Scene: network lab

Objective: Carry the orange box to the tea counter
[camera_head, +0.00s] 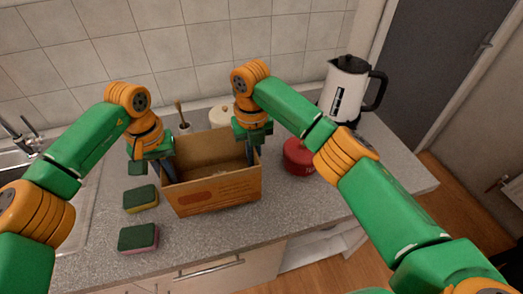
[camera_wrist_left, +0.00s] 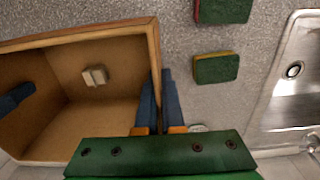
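The orange box (camera_head: 215,190) is an open-topped cardboard-like box near the front edge of the speckled grey counter (camera_head: 300,208). I cannot tell whether its base touches the counter. My left gripper (camera_head: 167,170) is at the box's left wall. In the left wrist view its two blue fingers (camera_wrist_left: 160,108) straddle that wall closely, one inside and one outside, and look shut on it. My right gripper (camera_head: 251,153) is at the right wall. One of its fingers (camera_wrist_left: 16,98) shows inside the box in the left wrist view; its grip is not clear. A small pale block (camera_wrist_left: 94,76) lies in the box.
Two sponges (camera_head: 141,199) (camera_head: 138,238) lie left of the box, near the sink (camera_head: 75,215). A red round container (camera_head: 298,157) stands close to the right. A white and black kettle (camera_head: 345,90) is at the back right. The counter's right end is mostly clear.

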